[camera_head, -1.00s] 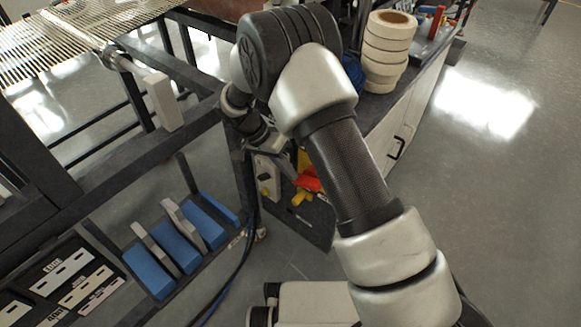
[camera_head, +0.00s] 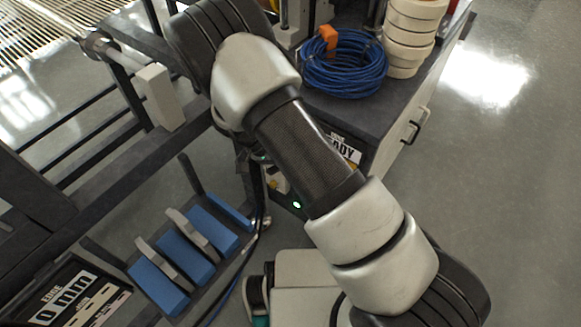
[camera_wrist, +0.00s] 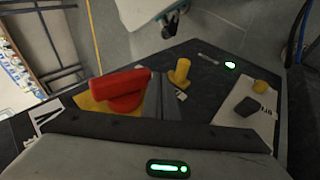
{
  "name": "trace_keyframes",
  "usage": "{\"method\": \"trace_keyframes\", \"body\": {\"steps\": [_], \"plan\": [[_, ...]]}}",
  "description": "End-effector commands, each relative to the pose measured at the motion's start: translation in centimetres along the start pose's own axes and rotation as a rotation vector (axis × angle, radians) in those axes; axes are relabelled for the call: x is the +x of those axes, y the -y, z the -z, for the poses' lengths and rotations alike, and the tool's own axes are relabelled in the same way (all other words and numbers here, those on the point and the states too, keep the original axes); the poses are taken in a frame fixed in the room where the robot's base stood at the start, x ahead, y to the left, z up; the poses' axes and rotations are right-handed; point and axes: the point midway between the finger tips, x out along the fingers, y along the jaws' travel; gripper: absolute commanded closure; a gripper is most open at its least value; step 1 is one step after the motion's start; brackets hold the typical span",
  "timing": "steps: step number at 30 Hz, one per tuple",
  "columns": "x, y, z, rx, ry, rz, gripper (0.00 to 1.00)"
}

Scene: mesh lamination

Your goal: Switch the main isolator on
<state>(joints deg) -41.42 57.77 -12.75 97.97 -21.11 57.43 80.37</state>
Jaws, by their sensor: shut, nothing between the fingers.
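The isolator's red handle (camera_wrist: 120,90) sits on a yellow plate (camera_wrist: 92,103) on a dark panel in the wrist view. The long side of the handle lies roughly across the picture. My gripper (camera_wrist: 165,92) is shut and empty, with its grey fingers just right of the handle; I cannot tell if they touch it. A green lamp (camera_wrist: 231,65) glows on the panel and also shows in the head view (camera_head: 297,204).
A yellow knob (camera_wrist: 180,71) stands out beyond my fingers. A pale box with a yellow button (camera_wrist: 260,87) is at the right. In the head view, a blue cable coil (camera_head: 343,66) and tape rolls (camera_head: 410,38) sit on the bench; blue blocks (camera_head: 160,284) stand on a lower shelf.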

Motion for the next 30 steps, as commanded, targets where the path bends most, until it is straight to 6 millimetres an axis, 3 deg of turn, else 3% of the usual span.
{"method": "trace_keyframes", "body": {"steps": [9, 30], "plan": [[1.5, -0.2, -0.1, 0.000, -0.001, 0.000, 1.00], [1.6, -0.2, -0.1, 0.000, 0.000, 0.000, 1.00]]}}
